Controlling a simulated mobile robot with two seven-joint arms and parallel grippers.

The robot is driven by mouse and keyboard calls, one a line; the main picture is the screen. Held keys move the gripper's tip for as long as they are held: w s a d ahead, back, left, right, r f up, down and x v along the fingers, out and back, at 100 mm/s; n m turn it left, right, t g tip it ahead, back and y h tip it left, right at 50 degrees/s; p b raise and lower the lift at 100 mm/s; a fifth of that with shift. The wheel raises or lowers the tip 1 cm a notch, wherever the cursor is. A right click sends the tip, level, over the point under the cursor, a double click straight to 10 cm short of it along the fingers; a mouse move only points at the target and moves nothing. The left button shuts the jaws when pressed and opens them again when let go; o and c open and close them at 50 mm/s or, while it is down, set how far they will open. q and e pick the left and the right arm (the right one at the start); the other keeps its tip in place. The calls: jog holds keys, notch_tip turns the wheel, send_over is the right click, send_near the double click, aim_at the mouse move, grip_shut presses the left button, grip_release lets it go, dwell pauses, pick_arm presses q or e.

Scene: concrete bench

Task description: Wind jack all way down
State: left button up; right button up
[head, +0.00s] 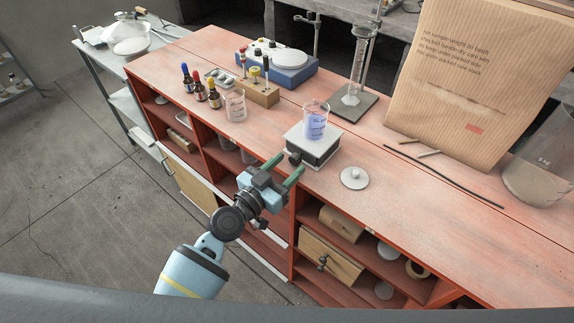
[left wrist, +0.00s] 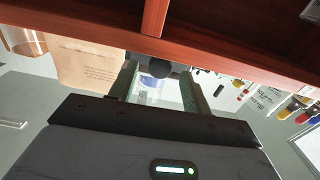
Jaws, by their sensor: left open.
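The jack (head: 318,148) stands near the front edge of the bench, a low box with a pale top plate and a dark round knob (head: 295,158) on its front left side. A glass beaker of blue liquid (head: 316,124) stands on its top plate. My left gripper (head: 291,164) is open at the bench's front edge, its two green fingers pointing at the knob. In the left wrist view the dark knob (left wrist: 160,68) shows between the fingers, with no clear contact. The blue beaker (left wrist: 150,84) is partly hidden behind it. My right gripper is not in view.
A white lid (head: 354,178) lies right of the jack. An empty beaker (head: 235,105), small bottles (head: 199,90) and a wooden block with tools (head: 258,92) stand to the left. A cylinder on a stand (head: 352,97) and a large paper bag (head: 460,80) are behind. Open shelves lie below the bench edge.

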pick_arm(q)
jog(key=shift+w+d, duration=0.2)
jog(key=shift+w, duration=0.05)
jog(key=shift+c, duration=0.4)
jog(key=c, duration=0.9)
jog(key=shift+n, duration=0.8)
jog(key=shift+n+b, duration=0.3)
jog(key=shift+n, duration=1)
jog(key=o, duration=1)
